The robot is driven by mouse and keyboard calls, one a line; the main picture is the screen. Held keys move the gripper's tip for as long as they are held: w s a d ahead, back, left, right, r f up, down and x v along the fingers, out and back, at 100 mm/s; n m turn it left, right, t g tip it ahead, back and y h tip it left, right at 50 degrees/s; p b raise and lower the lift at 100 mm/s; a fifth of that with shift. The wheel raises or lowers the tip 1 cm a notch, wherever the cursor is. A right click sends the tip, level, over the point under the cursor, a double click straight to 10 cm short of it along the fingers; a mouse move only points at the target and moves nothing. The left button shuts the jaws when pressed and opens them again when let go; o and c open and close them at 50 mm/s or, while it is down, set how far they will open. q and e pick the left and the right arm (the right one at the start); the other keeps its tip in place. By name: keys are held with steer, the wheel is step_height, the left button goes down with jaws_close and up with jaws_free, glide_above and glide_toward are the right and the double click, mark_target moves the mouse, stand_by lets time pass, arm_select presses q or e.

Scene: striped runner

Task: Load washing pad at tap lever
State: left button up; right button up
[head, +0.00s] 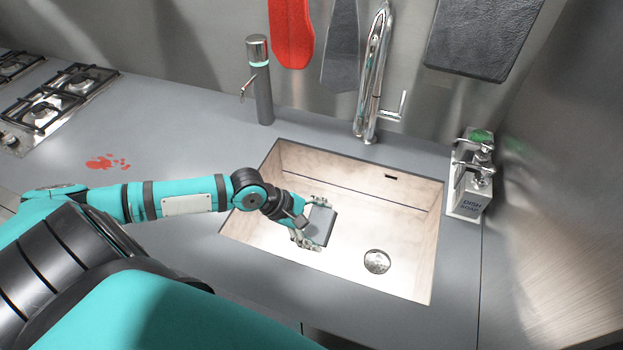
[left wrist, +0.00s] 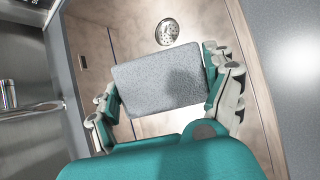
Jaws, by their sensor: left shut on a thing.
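My left gripper (head: 312,224) is over the sink and shut on the washing pad (head: 320,226), a grey block. In the left wrist view the pad (left wrist: 160,82) sits between the two fingers, with the sink behind it. The tap (head: 372,80) is a tall chrome spout behind the sink, and its lever (head: 396,106) sticks out on its right side. The pad is apart from the lever, in front of it and to the left. My right gripper is not in view.
The sink (head: 432,232) has a round drain (head: 377,262). A dish soap holder (head: 468,190) stands to its right. A dark cylindrical dispenser (head: 262,85) stands behind the sink at left. A red stain (head: 107,162) marks the counter. A stove (head: 50,105) is at far left.

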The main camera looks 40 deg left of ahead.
arm_select(q)
steer(key=shift+a+r+n+t+y, duration=0.2)
steer(key=shift+a+n+t+y, duration=0.1)
steer(key=shift+a+n+t, duration=0.25)
steer(key=shift+a, duration=0.15)
steer(key=shift+w, duration=0.15)
steer(key=shift+w+f+b, duration=0.15)
steer(key=shift+w+b, duration=0.05)
steer(key=shift+b, duration=0.25)
steer(key=w+d+f+b, duration=0.1)
steer(key=w+f+b, duration=0.1)
steer(key=w+b, duration=0.6)
steer(key=shift+w+d+f+b, duration=0.2)
steer(key=shift+w+d+b, duration=0.15)
steer(key=shift+w, duration=2.25)
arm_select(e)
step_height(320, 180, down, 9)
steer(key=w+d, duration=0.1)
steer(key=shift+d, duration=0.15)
arm_select(q)
steer(key=shift+s, duration=0.1)
